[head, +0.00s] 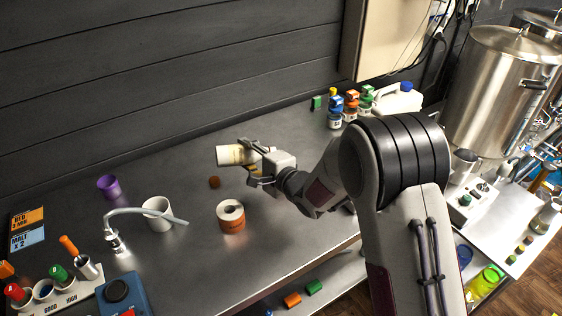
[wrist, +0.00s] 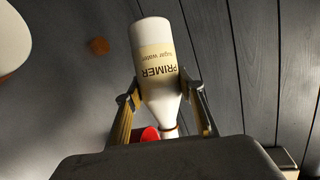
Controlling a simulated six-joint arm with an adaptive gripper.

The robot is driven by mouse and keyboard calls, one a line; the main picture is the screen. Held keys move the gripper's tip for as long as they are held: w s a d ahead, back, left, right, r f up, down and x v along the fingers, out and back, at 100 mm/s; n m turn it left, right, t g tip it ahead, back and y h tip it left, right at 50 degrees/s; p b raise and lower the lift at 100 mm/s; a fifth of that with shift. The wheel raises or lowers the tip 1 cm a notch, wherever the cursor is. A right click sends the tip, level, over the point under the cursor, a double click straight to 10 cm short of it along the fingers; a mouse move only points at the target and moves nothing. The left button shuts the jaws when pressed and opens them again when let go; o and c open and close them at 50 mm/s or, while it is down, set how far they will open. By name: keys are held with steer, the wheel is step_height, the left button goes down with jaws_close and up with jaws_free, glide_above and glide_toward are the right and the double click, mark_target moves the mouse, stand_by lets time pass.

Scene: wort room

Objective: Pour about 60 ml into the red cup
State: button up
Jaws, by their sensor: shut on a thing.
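My gripper (head: 262,168) is shut on a white bottle (head: 232,155) above the metal bench. In the head view the bottle lies nearly level, its base to the left. In the wrist view (wrist: 158,70) its cream label reads "PRIMER sugar water", and its narrow neck points down the picture between my fingers (wrist: 165,108). A red rounded thing (wrist: 149,134) shows beside the neck, partly hidden; I cannot tell whether it is the red cup. No red cup is clearly visible in the head view. I see no liquid flowing.
Small bottles (head: 335,112) and a white jug (head: 397,98) stand at the back right. A rack (head: 75,292) is front left.

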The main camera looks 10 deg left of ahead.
mark_target(244, 163)
steer(key=shift+r, duration=0.15)
stand_by(0.8)
steer(key=shift+s+a+f+n+h, duration=0.1)
steer(key=shift+a+f+n+h, duration=0.1)
steer(key=shift+f+n+h, duration=0.75)
steer(key=shift+s+a+f+n, duration=0.15)
steer(key=shift+a+f+n, duration=0.05)
steer(key=shift+f+n, duration=0.4)
steer(key=shift+a+f, duration=0.1)
steer(key=shift+f, duration=0.1)
steer(key=shift+n+h, duration=0.55)
steer(key=shift+n, duration=0.1)
stand_by(1.0)
steer(key=shift+d+r+n+t+h, duration=0.25)
steer(key=shift+n+t+h, duration=0.05)
steer(key=shift+n+h, duration=0.1)
steer(key=shift+w+d+r+n+h, duration=0.3)
steer(key=shift+d+r+n+h, duration=0.15)
steer(key=shift+n, duration=0.25)
